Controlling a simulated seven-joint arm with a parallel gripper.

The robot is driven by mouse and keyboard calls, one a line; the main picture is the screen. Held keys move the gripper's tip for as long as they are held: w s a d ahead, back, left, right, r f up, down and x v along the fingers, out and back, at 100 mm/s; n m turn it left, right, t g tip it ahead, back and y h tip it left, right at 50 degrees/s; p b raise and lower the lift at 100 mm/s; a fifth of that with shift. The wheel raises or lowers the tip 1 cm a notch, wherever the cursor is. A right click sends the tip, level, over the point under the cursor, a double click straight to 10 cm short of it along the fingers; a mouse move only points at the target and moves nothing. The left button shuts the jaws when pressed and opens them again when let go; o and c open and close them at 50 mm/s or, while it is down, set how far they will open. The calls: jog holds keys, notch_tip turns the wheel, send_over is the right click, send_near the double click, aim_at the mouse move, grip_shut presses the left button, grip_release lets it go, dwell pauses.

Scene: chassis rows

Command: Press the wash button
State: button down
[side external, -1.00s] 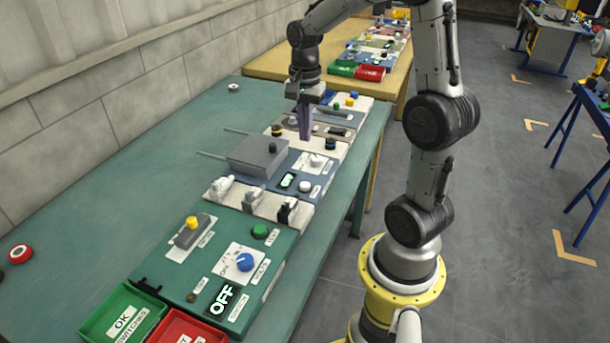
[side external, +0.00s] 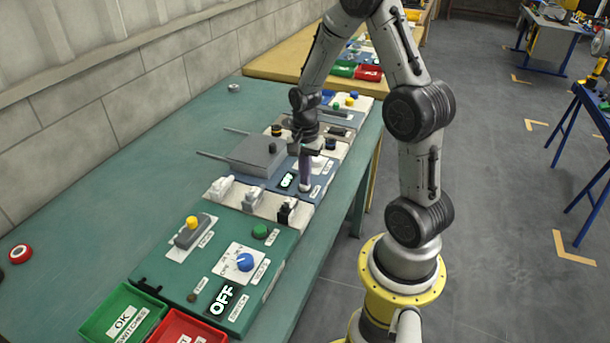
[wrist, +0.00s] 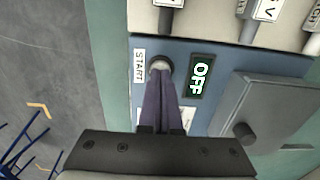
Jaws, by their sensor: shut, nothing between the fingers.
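No label reading WASH is legible in either view. My gripper (side external: 305,187) is shut and empty, pointing down at the blue panel (wrist: 212,58). In the wrist view its fingertips (wrist: 160,72) are at a pale round button (wrist: 160,63) beside a START label (wrist: 139,66). The fingers cover part of this button; whether they touch or press it I cannot tell. A lit display (wrist: 199,76) right of the button reads OFF; it also shows in the side view (side external: 288,181). Another label on the panel is partly hidden by the fingers.
A grey lidded box (side external: 257,154) with a dark knob stands left of my gripper. A row of switches (side external: 252,200) lies in front. A green panel (side external: 185,285) with a blue dial (side external: 245,262) is nearer.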

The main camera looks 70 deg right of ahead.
jog(key=shift+f, duration=0.1)
jog(key=shift+s+f, duration=0.15)
jog(key=shift+f, duration=0.95)
jog(key=shift+r, duration=0.1)
notch_tip(320, 180, up, 15)
jog(key=shift+w+d, duration=0.15)
jog(key=shift+w, duration=0.2)
